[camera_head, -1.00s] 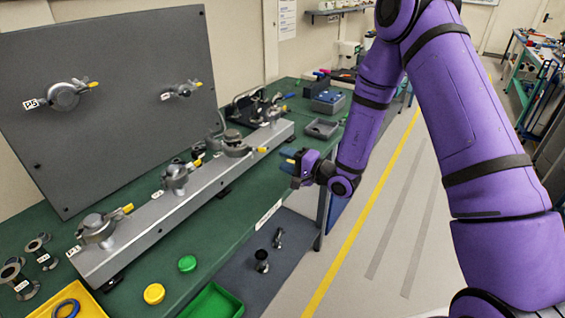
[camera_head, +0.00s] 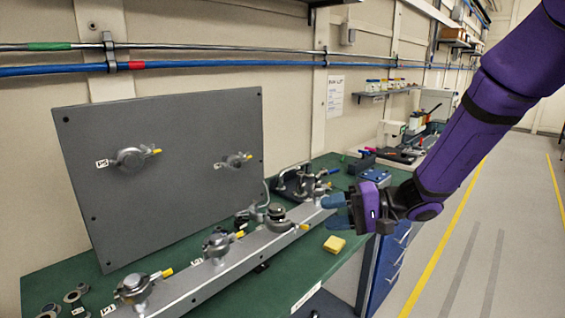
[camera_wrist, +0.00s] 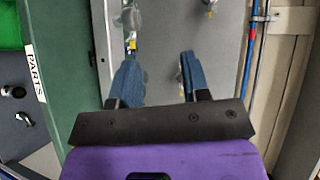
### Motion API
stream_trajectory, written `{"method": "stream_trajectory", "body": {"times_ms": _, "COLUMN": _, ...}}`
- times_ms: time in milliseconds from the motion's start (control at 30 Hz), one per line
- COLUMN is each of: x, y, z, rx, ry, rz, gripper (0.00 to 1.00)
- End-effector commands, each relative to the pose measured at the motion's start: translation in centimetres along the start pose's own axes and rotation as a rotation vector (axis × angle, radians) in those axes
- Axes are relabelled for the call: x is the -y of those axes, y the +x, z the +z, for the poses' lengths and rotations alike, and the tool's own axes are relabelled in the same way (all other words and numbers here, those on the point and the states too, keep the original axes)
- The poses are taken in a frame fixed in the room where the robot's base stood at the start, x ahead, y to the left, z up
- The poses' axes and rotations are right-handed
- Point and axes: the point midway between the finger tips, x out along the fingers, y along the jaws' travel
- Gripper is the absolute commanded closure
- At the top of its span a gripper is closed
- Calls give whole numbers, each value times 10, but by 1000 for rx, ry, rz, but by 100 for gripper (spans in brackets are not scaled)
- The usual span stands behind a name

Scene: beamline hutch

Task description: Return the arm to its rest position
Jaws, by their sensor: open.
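My purple arm reaches in from the upper right in the head view. My gripper (camera_head: 338,209) is above the right part of the green bench (camera_head: 352,262), near the far end of the grey metal rail (camera_head: 190,282). In the wrist view its two blue fingers (camera_wrist: 156,80) are spread apart with nothing between them. The rail and the grey panel (camera_wrist: 215,40) show beyond the fingertips. A yellow block (camera_head: 334,244) lies on the bench below my gripper, apart from it.
Several clamps with yellow-tipped handles, such as one near the middle (camera_head: 218,245), sit along the rail. The upright panel (camera_head: 170,160) stands behind. Blue drawers (camera_head: 390,262) are under the bench. Open floor (camera_head: 480,250) lies to the right.

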Motion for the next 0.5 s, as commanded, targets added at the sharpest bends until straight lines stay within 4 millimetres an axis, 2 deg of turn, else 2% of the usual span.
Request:
{"method": "stream_trajectory", "body": {"times_ms": 33, "x": 11, "y": -6, "z": 14, "rx": 31, "ry": -18, "rz": 40, "gripper": 57}}
{"method": "stream_trajectory", "body": {"times_ms": 200, "x": 29, "y": -28, "z": 56, "rx": 120, "ry": -56, "rz": 206, "gripper": 57}}
{"method": "stream_trajectory", "body": {"times_ms": 500, "x": 44, "y": -79, "z": 119, "rx": 160, "ry": -135, "rz": 545, "gripper": 57}}
